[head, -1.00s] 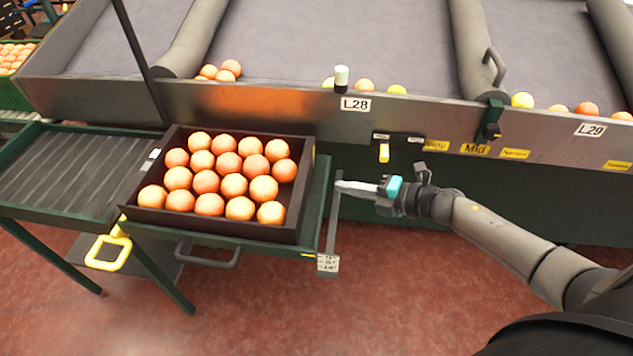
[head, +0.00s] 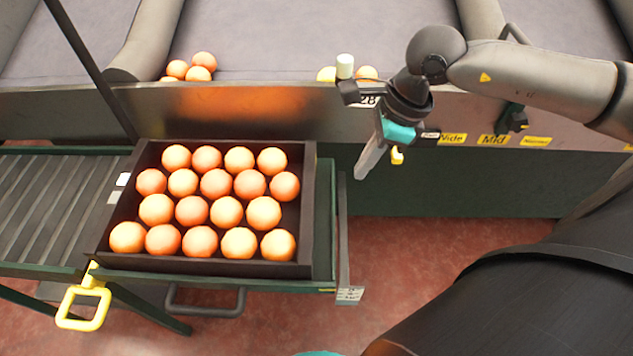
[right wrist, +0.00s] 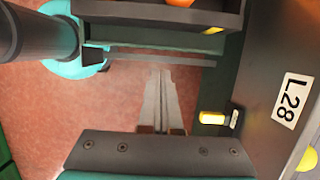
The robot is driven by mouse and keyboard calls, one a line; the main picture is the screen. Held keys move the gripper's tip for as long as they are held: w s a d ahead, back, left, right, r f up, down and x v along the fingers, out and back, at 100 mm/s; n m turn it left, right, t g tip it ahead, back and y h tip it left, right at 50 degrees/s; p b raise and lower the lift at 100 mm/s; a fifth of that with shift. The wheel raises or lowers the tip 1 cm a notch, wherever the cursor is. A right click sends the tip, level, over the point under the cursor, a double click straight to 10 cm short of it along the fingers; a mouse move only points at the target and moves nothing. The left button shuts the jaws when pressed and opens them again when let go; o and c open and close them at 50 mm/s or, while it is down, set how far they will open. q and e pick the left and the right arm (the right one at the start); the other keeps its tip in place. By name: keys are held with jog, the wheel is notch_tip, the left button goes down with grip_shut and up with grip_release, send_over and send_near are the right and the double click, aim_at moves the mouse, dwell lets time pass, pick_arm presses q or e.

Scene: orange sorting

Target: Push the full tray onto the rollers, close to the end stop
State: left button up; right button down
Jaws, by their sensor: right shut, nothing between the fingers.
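The dark tray (head: 307,210), full of oranges (head: 215,183) in rows, sits flat on the green stand (head: 325,225). Its left side is beside the right end of the grey roller track (head: 50,215). My right gripper (head: 361,174) is shut and empty, pointing down just right of the stand, apart from the tray. In the right wrist view its closed fingers (right wrist: 160,85) point toward a metal bar, with the tray wall (right wrist: 165,14) above. No end stop can be made out on the visible rollers. My left gripper is not in view.
A yellow handle (head: 83,306) hangs at the front, where rollers and stand meet. A metal bar (head: 343,240) edges the stand's right side. The sorting machine's wall (head: 240,110) runs behind, with an L28 label (right wrist: 291,95). Visible rollers are clear.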

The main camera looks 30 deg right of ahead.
jog(key=b+x, duration=0.1)
jog(key=x, duration=0.2)
jog(key=a+b+x, duration=0.1)
jog(key=x, duration=0.2)
jog(key=b+x, duration=0.1)
jog(key=x, duration=0.3)
jog(key=shift+w+a+r+b, duration=0.25)
jog(key=shift+w+a+b, duration=0.1)
jog(key=shift+w+a, duration=0.05)
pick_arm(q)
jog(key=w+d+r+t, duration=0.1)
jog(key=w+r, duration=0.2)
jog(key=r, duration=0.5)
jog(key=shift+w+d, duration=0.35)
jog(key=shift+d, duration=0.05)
pick_arm(e)
jog(key=shift+w+a, duration=0.5)
jog(key=shift+a, duration=0.3)
